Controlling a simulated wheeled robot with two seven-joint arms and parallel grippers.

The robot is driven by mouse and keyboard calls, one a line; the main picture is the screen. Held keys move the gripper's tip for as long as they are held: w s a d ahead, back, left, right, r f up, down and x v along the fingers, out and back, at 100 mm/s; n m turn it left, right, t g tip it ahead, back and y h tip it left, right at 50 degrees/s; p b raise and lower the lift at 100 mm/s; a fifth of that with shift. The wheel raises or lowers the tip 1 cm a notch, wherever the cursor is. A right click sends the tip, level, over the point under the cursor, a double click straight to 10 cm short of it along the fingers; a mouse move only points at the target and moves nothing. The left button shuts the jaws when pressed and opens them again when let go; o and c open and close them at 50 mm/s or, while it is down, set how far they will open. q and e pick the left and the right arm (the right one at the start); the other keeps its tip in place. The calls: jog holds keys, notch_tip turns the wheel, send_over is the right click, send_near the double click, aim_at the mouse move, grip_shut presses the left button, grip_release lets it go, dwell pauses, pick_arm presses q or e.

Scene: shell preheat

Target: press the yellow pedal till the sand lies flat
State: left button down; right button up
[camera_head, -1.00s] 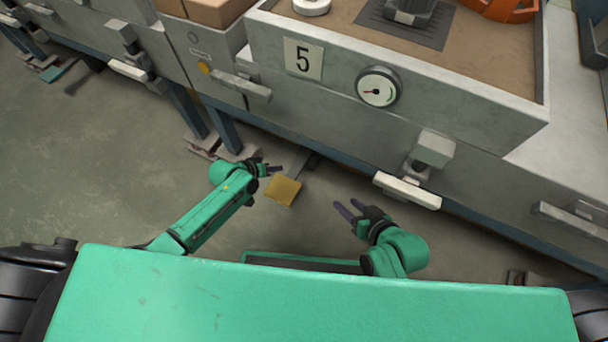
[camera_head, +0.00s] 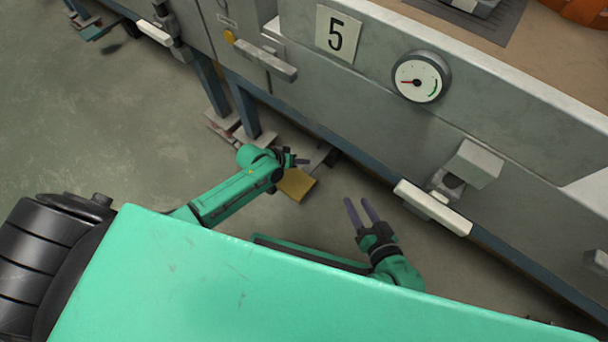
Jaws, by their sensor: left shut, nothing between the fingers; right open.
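The yellow pedal (camera_head: 298,186) sits low near the floor, in front of the bench numbered 5, on a grey arm that runs back under the bench. My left gripper (camera_head: 304,162) is shut and empty, at the pedal's far left edge and partly covering it from this view. I cannot tell whether it touches the pedal. My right gripper (camera_head: 357,212) is open and empty, to the right of the pedal, fingers pointing toward the bench. The sand (camera_head: 550,35) shows only in part at the top right, in the bench's tray.
The bench front carries a number 5 plate (camera_head: 338,34), a round gauge (camera_head: 420,78) with its needle pointing left, and a white-edged handle (camera_head: 433,207) jutting out. A yellow button (camera_head: 229,37) and a grey handle (camera_head: 264,60) are on the left. Blue legs (camera_head: 246,110) stand left. Open floor (camera_head: 90,120) lies left.

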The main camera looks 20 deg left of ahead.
aim_at(302, 174)
pick_arm(q)
notch_tip(302, 174, down, 4)
jog(key=shift+s+f+b, duration=0.1)
jog(key=shift+b, duration=1.15)
pick_arm(e)
notch_tip(302, 174, down, 4)
jog(key=shift+t, duration=0.4)
pick_arm(q)
jog(key=shift+f, duration=0.35)
pick_arm(e)
jog(key=shift+f, duration=0.2)
jog(key=shift+d, duration=0.1)
